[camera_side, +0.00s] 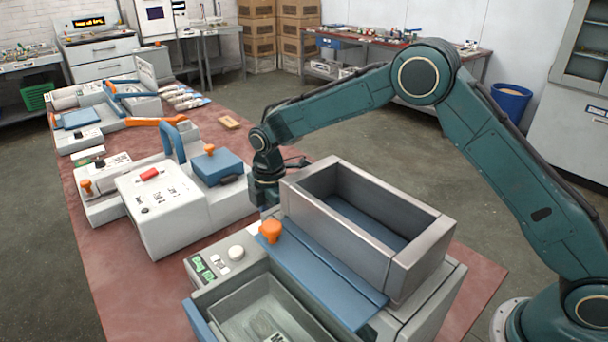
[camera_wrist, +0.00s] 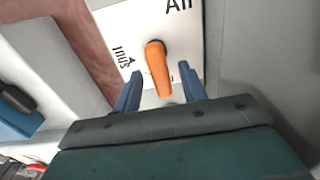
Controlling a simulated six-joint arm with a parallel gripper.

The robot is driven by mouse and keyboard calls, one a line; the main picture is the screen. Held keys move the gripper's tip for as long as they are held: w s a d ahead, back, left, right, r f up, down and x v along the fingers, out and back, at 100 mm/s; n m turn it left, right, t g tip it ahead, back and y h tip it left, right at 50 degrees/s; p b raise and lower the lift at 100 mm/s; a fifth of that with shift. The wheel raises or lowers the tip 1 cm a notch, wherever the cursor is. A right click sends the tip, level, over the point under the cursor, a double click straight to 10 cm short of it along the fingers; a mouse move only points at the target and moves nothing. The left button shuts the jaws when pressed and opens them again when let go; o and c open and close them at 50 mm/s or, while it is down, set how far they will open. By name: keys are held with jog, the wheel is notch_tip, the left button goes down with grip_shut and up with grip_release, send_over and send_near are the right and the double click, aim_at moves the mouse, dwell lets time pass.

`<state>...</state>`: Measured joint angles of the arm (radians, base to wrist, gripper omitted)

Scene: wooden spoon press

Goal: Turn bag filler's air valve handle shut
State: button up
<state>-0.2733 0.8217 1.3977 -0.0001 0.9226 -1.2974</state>
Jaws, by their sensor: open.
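The orange air valve handle (camera_wrist: 157,68) stands on a white plate (camera_wrist: 188,22) marked "Air" in the wrist view. A "shut" label with a small arrow is left of the handle, and the handle lies lengthwise up and down in the picture. My gripper (camera_wrist: 158,85) is open, with its blue fingers on either side of the handle's lower part and visible gaps to it.
The bag filler's open hopper rises right beside my wrist. An orange knob (camera_side: 270,231) and a blue lid (camera_side: 318,275) are at its front. A white machine with a blue block (camera_side: 217,168) stands close on the left. The red bench top (camera_side: 105,265) is partly bare.

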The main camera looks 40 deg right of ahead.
grip_shut()
jog(key=shift+m, duration=0.3)
jog(key=m, duration=0.3)
jog(key=shift+w+m, duration=0.4)
jog(key=m, duration=0.4)
jog(key=shift+w+d+m, duration=0.3)
jog(key=shift+w, duration=0.05)
jog(key=m, duration=0.4)
jog(key=shift+w+d+r+m, duration=0.1)
jog(key=shift+w+d+m, duration=0.1)
jog(key=shift+d+m, duration=0.15)
jog(key=shift+w+d+m, duration=0.1)
jog(key=shift+d+m, duration=0.1)
jog(key=shift+m, duration=0.9)
jog(key=shift+d+m, duration=0.15)
jog(key=shift+m, duration=0.9)
